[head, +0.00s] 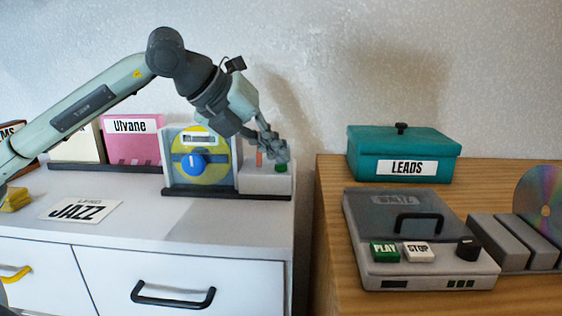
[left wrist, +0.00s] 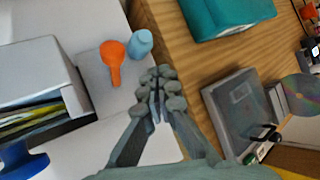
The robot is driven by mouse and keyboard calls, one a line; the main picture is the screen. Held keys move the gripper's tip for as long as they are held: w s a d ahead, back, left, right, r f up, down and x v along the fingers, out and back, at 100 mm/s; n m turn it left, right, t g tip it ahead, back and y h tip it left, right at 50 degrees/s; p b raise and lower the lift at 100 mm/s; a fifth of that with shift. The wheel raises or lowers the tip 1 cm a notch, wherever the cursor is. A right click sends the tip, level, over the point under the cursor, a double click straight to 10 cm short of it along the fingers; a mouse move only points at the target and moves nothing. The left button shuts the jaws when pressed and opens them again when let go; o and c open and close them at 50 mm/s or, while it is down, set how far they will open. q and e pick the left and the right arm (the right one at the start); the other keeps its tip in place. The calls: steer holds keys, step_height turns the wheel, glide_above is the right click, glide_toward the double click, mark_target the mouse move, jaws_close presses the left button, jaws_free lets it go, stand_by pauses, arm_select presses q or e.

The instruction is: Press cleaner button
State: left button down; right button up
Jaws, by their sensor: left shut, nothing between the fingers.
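The disc cleaner (head: 202,158) stands at the right end of the white cabinet, with a yellow disc face and a blue knob (head: 193,164). A low pale block (head: 262,182) adjoins its right side. On that block are an orange part (head: 259,157) and a small green part (head: 282,168), possibly the button. My left gripper (head: 280,153) is shut and empty, just above the green part; contact is unclear. In the left wrist view the shut fingers (left wrist: 157,92) lie beside the block (left wrist: 102,80), with the orange piece (left wrist: 113,62) and a light-blue cylinder (left wrist: 141,43) near them.
A wooden cabinet to the right holds a teal LEADS box (head: 402,155) and a player (head: 415,240) with PLAY and STOP buttons. A gap separates the cabinets. A JAZZ card (head: 80,210) lies on the white top; a pink Ulvane sleeve (head: 132,145) stands behind.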

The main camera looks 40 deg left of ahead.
mark_target(277, 166)
arm_select(q)
steer(key=shift+r+p, duration=0.3)
steer(key=shift+r, duration=0.25)
step_height(277, 166, up, 5)
steer(key=p, duration=0.5)
stand_by(0.7)
